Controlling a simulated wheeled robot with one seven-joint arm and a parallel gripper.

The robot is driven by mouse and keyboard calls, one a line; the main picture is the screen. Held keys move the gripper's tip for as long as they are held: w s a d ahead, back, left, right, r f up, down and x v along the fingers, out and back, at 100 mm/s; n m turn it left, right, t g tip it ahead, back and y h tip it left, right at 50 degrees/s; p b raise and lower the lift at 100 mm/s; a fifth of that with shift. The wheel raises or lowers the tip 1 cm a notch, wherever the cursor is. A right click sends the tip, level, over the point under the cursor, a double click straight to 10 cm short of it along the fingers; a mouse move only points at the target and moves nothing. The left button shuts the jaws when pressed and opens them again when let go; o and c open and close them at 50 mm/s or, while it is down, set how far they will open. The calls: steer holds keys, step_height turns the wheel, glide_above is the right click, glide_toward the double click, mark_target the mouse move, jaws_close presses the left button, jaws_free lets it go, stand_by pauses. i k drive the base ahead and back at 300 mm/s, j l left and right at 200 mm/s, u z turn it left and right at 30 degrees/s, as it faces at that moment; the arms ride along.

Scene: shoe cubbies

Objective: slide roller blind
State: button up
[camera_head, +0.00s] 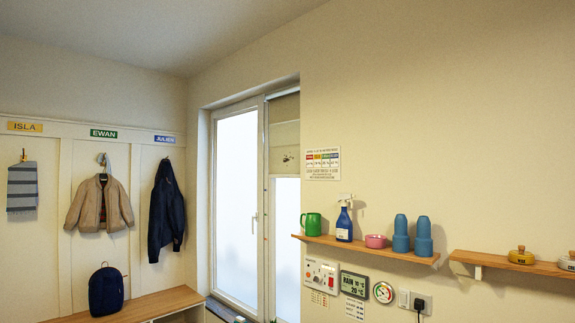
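The roller blind (285,135) hangs over the upper part of the right window pane, partly drawn down. It is beige with a small dark pattern near its lower part, and its lower edge ends around mid-window. The bare frosted glass (286,225) shows below it. A thin cord or chain seems to hang along the blind's left side, but it is too small to tell clearly. The wall's near edge hides the blind's right side. My gripper is not in view.
Right of the window, a wooden shelf (376,248) holds a green mug (311,224), a blue spray bottle (344,222), a pink bowl (375,241) and blue cups (401,238). Panels and a socket are below. A bench (150,303) with a backpack (106,290) stands left; coats hang above.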

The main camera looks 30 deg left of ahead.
mark_target(284, 161)
steer(key=i+j+u, duration=0.2)
steer(key=j+u, duration=0.25)
steer(key=j, duration=0.15)
steer(key=i+j+u, duration=0.7)
steer(key=j+u, duration=0.15)
steer(key=i+j+u, duration=0.6)
steer(key=i, duration=0.45)
steer(key=i+j+u, duration=0.1)
steer(key=i+u, duration=0.25)
steer(key=i, duration=0.2)
steer(key=i+z, duration=0.15)
steer(key=i, duration=0.4)
steer(key=i+z, duration=0.15)
steer(key=i, duration=0.45)
steer(key=i+j+z, duration=0.15)
steer(key=i, duration=0.4)
